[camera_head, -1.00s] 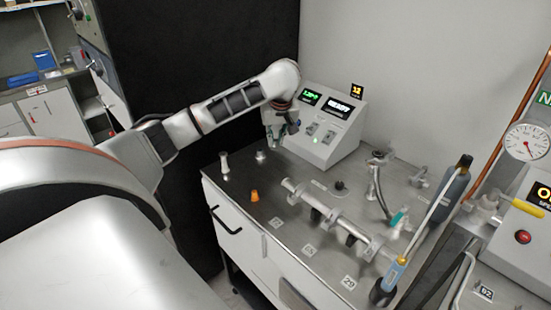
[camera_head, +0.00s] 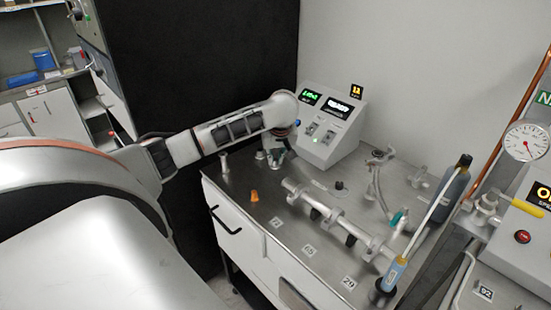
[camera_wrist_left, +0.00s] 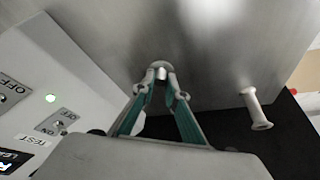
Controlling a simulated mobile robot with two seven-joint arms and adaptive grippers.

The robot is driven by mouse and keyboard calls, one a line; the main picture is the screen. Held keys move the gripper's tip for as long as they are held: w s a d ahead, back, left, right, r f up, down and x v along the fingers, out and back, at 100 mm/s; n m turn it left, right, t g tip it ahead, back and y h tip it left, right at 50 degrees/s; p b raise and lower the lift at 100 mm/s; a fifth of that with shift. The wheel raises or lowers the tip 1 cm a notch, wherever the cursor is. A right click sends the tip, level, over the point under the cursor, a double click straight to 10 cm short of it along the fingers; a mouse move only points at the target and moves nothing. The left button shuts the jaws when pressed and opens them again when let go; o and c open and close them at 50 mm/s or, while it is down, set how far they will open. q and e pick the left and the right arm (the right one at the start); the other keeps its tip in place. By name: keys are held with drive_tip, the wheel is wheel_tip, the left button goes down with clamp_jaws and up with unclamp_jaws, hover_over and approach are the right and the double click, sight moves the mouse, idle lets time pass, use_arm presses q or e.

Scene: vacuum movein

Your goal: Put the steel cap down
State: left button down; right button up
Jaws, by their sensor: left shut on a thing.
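The steel cap (camera_wrist_left: 158,68) is a small round metal piece with a flange, between the fingertips of my left gripper (camera_wrist_left: 161,88) in the wrist view. The gripper, with green-sided fingers, is shut on it. In the head view my left gripper (camera_head: 270,156) is low over the back left of the steel tabletop (camera_head: 280,238), in front of the control box. The cap is close to the tabletop. I cannot tell whether it touches. My right gripper is not in view.
A flanged steel tube (camera_head: 224,163) stands left of the gripper, near the table's left edge. An orange piece (camera_head: 254,196) lies in front. The control box (camera_head: 331,127) is close on the right. A clamped pipe assembly (camera_head: 327,215) occupies the middle.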

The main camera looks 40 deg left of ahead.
use_arm(q)
drive_tip(key=c, duration=2)
unclamp_jaws()
drive_tip(key=shift+f, duration=0.1)
drive_tip(key=shift+v, duration=6.15)
drive_tip(key=shift+a, duration=0.1)
